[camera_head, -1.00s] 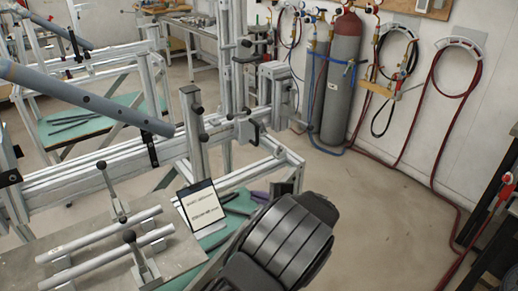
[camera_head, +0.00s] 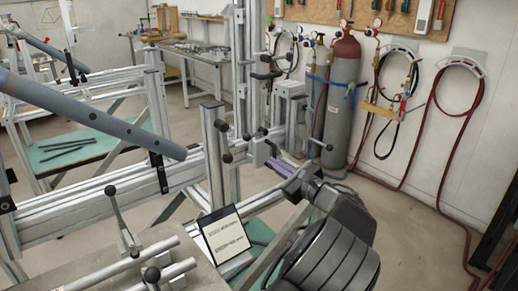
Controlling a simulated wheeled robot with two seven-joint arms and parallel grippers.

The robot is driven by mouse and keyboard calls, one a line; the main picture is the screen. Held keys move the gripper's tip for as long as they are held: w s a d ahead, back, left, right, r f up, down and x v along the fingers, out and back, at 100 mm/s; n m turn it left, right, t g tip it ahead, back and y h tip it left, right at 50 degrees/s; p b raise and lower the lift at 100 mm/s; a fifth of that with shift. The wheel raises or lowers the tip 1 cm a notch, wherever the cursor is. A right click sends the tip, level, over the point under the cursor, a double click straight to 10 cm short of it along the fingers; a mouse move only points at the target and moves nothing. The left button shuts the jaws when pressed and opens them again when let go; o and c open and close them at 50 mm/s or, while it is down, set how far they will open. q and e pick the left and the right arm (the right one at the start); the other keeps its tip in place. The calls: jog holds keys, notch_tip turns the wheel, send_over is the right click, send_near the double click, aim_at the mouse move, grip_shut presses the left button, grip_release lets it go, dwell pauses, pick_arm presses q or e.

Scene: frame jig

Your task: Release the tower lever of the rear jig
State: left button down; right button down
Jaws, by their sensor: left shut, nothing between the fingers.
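An aluminium frame jig (camera_head: 100,209) with a blue-grey tube (camera_head: 95,115) crosses the view. Its upright tower (camera_head: 240,85) rises at the middle. A lever with a black grip (camera_head: 266,76) sticks out of the tower's upper part; I cannot tell its lock state. Lower down, black-handled clamp parts (camera_head: 261,152) sit at the rail's end.
A plate with toggle clamps and pale tubes (camera_head: 125,268) lies at the lower left, beside a small sign (camera_head: 223,235). A similar jig (camera_head: 80,92) stands farther back left. Gas cylinders (camera_head: 341,100) and hoses line the wall.

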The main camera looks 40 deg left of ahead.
aim_at(255, 153)
pick_arm(q)
jog(key=p+x, duration=0.1)
jog(key=x, duration=0.8)
jog(key=shift+a, duration=0.35)
jog(key=r, duration=0.2)
jog(key=s+r+p, duration=0.1)
jog(key=shift+d, duration=0.25)
jog(key=shift+s+r, duration=0.25)
jog(key=shift+r+m+p, duration=0.25)
jog(key=shift+m+p, duration=0.05)
jog(key=shift+p, duration=0.35)
